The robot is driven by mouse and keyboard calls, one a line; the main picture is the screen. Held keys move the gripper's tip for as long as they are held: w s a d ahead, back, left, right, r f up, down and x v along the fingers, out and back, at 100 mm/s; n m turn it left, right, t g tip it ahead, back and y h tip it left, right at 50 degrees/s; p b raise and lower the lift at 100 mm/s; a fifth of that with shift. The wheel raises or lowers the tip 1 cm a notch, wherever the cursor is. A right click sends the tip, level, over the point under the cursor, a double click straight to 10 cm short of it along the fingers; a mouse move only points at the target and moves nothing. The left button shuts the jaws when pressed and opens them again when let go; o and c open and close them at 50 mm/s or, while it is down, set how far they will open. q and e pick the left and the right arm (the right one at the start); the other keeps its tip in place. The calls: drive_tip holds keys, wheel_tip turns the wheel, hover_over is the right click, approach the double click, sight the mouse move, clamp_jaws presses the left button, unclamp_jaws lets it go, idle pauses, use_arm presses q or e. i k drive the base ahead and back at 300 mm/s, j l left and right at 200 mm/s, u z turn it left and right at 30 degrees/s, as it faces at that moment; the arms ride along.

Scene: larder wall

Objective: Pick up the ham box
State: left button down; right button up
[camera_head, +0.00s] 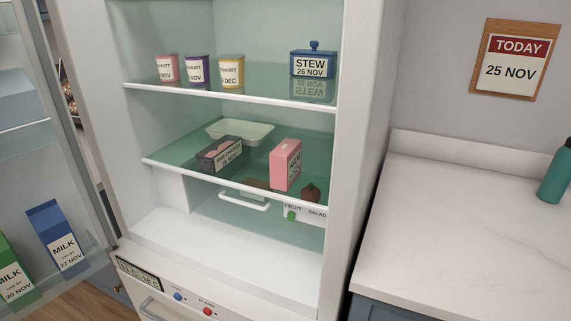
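The ham box (285,165) is a pink upright carton with a white label reading HAM. It stands on the right part of the fridge's lower glass shelf (165,163), near the front edge. A dark pack with a white label (219,155) lies to its left, apart from it. The date on the ham label is too small to read. Neither of my grippers shows in the head view.
The fridge door stands open at left with milk cartons (57,237). Yoghurt pots (196,70) and a stew pot (314,64) stand on the shelf above. A pale tray (240,131) sits behind. The fridge's right wall (362,120) is close to the ham box.

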sight(284, 159)
drive_tip(key=i+j, duration=0.1)
drive_tip(key=j, duration=0.25)
drive_tip(key=i+j+u, duration=0.15)
drive_tip(key=j, duration=0.55)
drive_tip(key=i+j+u, duration=0.1)
drive_tip(key=j, duration=0.25)
